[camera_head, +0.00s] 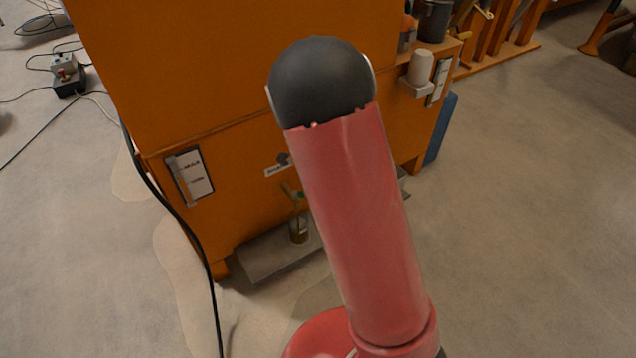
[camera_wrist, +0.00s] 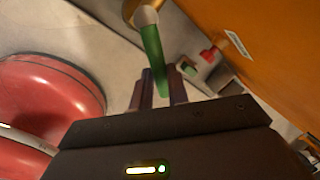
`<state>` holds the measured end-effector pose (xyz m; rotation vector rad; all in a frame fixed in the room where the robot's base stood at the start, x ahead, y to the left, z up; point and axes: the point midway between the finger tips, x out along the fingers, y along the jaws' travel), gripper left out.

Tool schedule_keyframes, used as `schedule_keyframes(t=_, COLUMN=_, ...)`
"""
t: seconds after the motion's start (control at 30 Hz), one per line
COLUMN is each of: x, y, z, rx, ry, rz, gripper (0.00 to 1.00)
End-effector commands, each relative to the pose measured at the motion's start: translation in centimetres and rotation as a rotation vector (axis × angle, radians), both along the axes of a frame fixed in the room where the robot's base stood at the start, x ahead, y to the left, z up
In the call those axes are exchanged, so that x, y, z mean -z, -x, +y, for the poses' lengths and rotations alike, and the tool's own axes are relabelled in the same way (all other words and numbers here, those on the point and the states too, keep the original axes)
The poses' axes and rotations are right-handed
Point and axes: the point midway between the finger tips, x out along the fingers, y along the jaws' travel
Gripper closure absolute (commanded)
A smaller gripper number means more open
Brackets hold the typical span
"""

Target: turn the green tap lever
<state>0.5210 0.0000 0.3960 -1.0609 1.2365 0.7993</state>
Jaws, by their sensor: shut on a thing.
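The green tap lever (camera_wrist: 151,42) shows in the wrist view, running down from a pale round hub on a brass-coloured tap (camera_wrist: 130,10). My gripper (camera_wrist: 160,72) is shut on the lever, with its lower end between the two dark fingers. In the head view my gripper is hidden behind my red arm. A brass-coloured tap (camera_head: 290,190) sticks out low on the front of the orange cabinet there, partly beside my arm. A tiny green spot shows near it, too small to make out.
The orange cabinet (camera_head: 230,60) fills the upper middle of the head view. A glass jar (camera_head: 299,228) stands on a low grey shelf (camera_head: 275,258) below the tap. A black cable (camera_head: 185,232) runs down at the left. A small red part (camera_wrist: 208,54) sits near the cabinet.

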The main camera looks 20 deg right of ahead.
Motion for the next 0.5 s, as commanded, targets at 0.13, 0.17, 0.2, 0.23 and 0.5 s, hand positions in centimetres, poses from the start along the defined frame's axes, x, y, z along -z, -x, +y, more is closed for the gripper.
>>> schedule_keyframes(t=0.13, x=-0.13, y=0.13, z=0.12, rx=0.026, ry=0.000, rz=0.000, gripper=1.00)
schedule_keyframes(t=0.17, x=-0.11, y=0.15, z=0.13, rx=0.030, ry=0.000, rz=0.000, gripper=1.00)
schedule_keyframes(t=0.2, x=-0.08, y=0.16, z=0.13, rx=0.033, ry=0.000, rz=0.000, gripper=1.00)
schedule_keyframes(t=0.23, x=-0.06, y=0.16, z=0.13, rx=0.035, ry=-0.001, rz=0.000, gripper=1.00)
schedule_keyframes(t=0.5, x=-0.01, y=0.16, z=0.14, rx=0.035, ry=-0.001, rz=-0.001, gripper=1.00)
